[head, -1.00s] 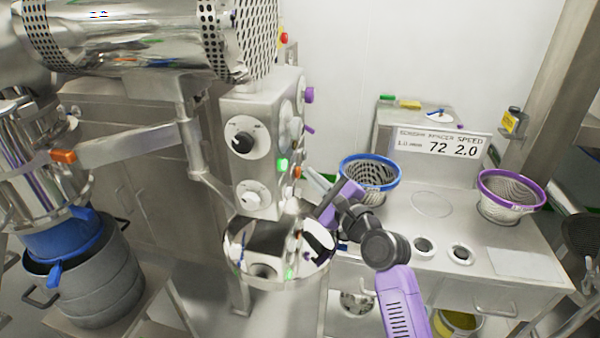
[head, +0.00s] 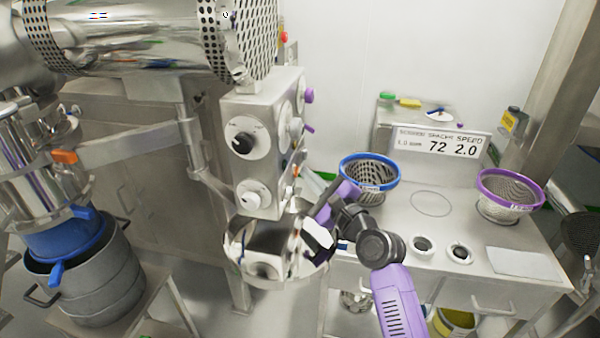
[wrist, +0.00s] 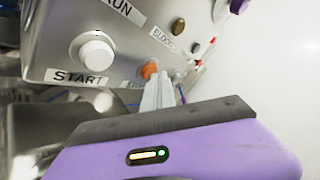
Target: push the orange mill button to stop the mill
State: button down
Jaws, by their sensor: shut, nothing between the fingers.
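The orange mill button (wrist: 149,69) sits on the lower edge of the steel control box (head: 262,140), right of the white button labelled START (wrist: 95,52). In the wrist view my gripper (wrist: 161,80) is shut and empty, its fingertips at the orange button and overlapping its lower right part. They look in contact, but the exact depth is hard to tell. The label below the button is partly hidden by the fingers. The START button is unlit.
A dark button (wrist: 178,26) and a black knob (head: 243,143) are on the box. A steel bowl (head: 240,262) is below it. A blue-rimmed basket (head: 370,160) and purple-rimmed basket (head: 511,177) stand on the bench (head: 395,215) at right, by a display reading 72 and 2.0.

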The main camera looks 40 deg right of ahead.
jog(key=shift+s+d, duration=0.55)
jog(key=shift+s, duration=0.15)
jog(key=s+d, duration=0.1)
jog(key=s, duration=0.1)
jog(key=s+d+b, duration=0.1)
jog(key=s+d, duration=0.1)
dwell(0.5)
dwell(0.7)
